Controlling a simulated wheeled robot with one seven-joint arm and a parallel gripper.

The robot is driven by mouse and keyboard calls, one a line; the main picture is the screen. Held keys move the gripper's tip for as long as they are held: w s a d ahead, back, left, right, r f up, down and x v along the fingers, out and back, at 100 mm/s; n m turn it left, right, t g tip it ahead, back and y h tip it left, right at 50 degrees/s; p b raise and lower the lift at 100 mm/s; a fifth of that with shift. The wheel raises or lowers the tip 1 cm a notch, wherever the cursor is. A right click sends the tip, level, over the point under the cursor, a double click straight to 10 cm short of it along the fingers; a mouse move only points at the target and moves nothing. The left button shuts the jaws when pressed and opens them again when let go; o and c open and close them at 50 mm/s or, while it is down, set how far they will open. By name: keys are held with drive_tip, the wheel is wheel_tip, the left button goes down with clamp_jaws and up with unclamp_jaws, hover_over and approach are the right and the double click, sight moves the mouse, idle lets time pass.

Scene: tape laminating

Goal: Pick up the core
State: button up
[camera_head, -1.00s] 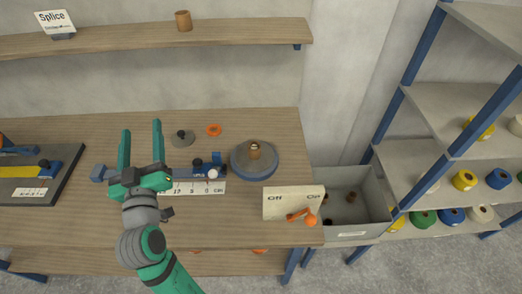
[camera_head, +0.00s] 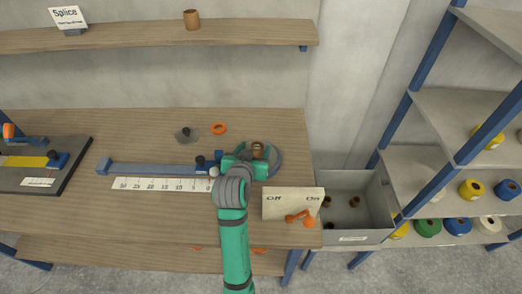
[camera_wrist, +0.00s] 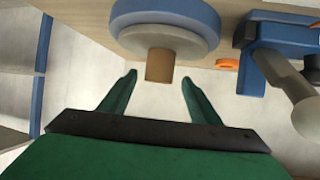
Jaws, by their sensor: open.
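The core, a brown cardboard tube (camera_head: 257,148), sits upright on the round grey-and-blue turntable (camera_head: 276,172) at the right of the workbench. In the wrist view the core (camera_wrist: 160,65) stands out from the middle of the grey disc (camera_wrist: 165,40). My gripper (camera_wrist: 158,76) is open, its two green fingers apart on either side of the core's free end, with gaps to both sides. In the head view my gripper (camera_head: 254,163) is over the turntable and hides much of it.
An On/Off panel (camera_head: 282,196) with an orange lever stands just right of my arm. A grey bin (camera_head: 375,220) holds several brown cores. A ruler and blue rail (camera_head: 150,168) lie left. Another brown tube (camera_head: 191,19) stands on the upper shelf.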

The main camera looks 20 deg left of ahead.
sight(258, 145)
drive_tip(key=shift+x, duration=3.35)
drive_tip(key=shift+d, duration=0.1)
drive_tip(key=c, duration=1.1)
